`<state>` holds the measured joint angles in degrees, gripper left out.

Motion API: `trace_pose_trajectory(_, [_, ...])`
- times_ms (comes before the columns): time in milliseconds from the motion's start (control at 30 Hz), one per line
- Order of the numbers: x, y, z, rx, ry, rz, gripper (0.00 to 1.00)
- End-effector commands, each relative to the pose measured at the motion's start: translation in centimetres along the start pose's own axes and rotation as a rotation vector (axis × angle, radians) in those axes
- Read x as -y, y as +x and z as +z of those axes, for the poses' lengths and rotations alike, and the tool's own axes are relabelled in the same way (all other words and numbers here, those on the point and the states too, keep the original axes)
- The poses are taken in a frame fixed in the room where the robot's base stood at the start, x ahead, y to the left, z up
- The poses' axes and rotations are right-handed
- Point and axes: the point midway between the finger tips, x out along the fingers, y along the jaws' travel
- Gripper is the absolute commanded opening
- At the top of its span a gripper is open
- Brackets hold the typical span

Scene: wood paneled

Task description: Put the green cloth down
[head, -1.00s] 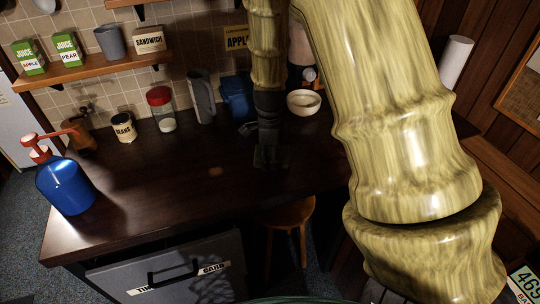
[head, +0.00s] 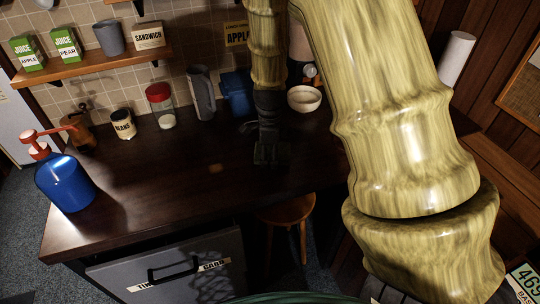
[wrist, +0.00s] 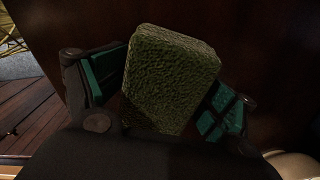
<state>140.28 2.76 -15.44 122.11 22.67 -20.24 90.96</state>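The green cloth (wrist: 170,80) shows in the wrist view as a thick, rough-textured green block. It lies between the two teal-padded fingers of my gripper (wrist: 166,96), which press close against its left and right sides. In the head view my gripper (head: 272,153) points down at the dark wooden counter (head: 170,190), near its middle. The cloth is too dark to make out there. Whether its underside touches the counter cannot be told.
A blue pump bottle (head: 65,183) stands at the counter's left end. A beans can (head: 123,124), a red-lidded jar (head: 161,107), a grey pitcher (head: 201,93) and a white bowl (head: 304,99) stand along the back. A stool (head: 287,211) is below. The counter's left middle is clear.

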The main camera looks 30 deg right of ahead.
Motion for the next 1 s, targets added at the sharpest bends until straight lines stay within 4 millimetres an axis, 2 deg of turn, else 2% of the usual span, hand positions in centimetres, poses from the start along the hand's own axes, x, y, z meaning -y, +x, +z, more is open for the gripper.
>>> trace_pose_trajectory(167, [0.0,-0.3,0.0,0.000,0.000,-0.001,0.78])
trace_pose_trajectory(333, [0.1,-2.0,0.1,0.000,-0.001,-0.003,0.78])
trace_pose_trajectory(800, [0.1,-9.6,0.1,0.000,-0.001,-0.005,0.78])
trace_pose_trajectory(1000, [0.1,-12.1,0.1,0.000,-0.001,-0.003,0.78])
